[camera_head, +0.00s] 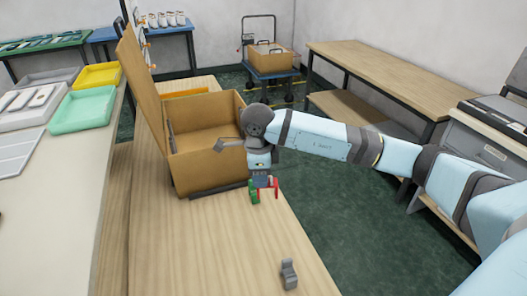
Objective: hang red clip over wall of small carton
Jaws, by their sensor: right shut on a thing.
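An open brown cardboard carton (207,160) stands on the wooden table, with a tall flap raised on its left side. My right gripper (263,184) points down just to the right of the carton's near right corner. It is shut on the red clip (275,188), a thin red frame shape, held above or close to the tabletop; the gap is not clear. A small green piece (254,194) shows right beside it; whether they touch cannot be told. The wrist hides part of the carton's right wall. My left gripper is not in view.
A grey clip-like piece (289,274) stands near the table's front right edge. The wooden tabletop (200,245) between it and the carton is clear. Yellow (98,76) and mint (85,110) trays lie on the left table. A wooden bench (390,70) stands at back right.

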